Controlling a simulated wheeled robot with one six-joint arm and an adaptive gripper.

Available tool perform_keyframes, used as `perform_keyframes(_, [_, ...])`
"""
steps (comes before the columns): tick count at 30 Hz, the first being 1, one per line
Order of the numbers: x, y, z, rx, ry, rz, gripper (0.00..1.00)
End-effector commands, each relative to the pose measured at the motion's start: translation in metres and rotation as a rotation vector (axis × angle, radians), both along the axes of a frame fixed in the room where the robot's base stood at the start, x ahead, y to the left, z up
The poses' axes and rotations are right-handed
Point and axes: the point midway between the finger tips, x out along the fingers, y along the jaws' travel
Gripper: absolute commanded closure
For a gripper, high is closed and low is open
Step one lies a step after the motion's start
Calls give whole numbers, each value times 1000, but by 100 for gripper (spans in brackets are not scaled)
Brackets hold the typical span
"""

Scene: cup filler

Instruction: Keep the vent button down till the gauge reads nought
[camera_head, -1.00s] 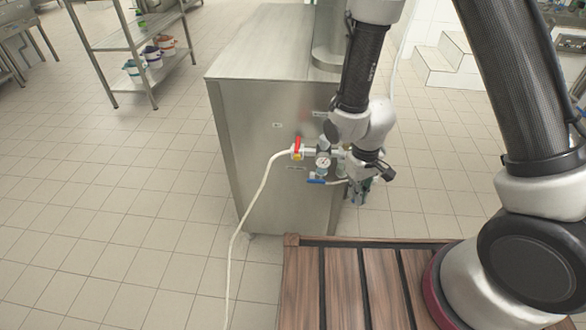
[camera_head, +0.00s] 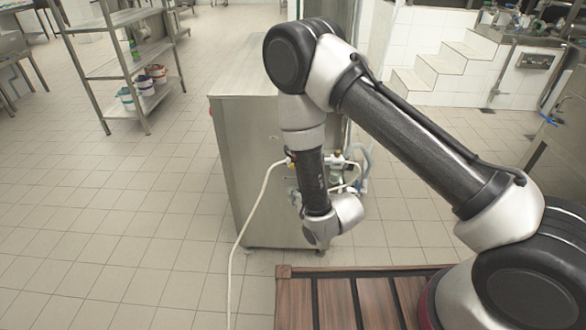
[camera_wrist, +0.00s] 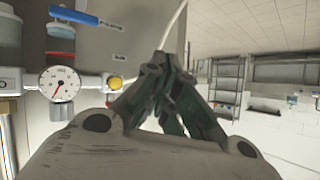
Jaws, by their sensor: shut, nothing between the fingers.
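In the wrist view the gauge (camera_wrist: 60,83) has a white round dial. Its red needle points down and to the left; the figures are too small to read. A round yellow button-like piece (camera_wrist: 115,82) sits just right of the gauge on the same fitting; I cannot tell whether it is the vent button. My gripper (camera_wrist: 160,64) is shut and empty. Its fingertips appear right of the yellow piece and apart from it in the picture. In the head view my arm hides the gauge and the gripper.
A blue lever (camera_wrist: 73,15) is above the gauge in the wrist view. The steel cabinet (camera_head: 262,210) carries the fittings, and a white hose (camera_head: 241,238) runs from them to the floor. A slatted wooden top (camera_head: 296,306) lies in front.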

Motion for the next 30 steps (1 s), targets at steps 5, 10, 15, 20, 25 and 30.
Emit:
perform_keyframes(5, [0,0,0,0,2,0,100])
perform_keyframes(10, [3,0,0,0,3,-1,100])
perform_keyframes(15, [18,-1,0,1,3,-4,100])
perform_keyframes(20, [42,-2,0,1,1,-4,100])
perform_keyframes(25, [64,-3,0,0,2,-2,100])
perform_keyframes(30, [80,-3,0,0,3,-1,100])
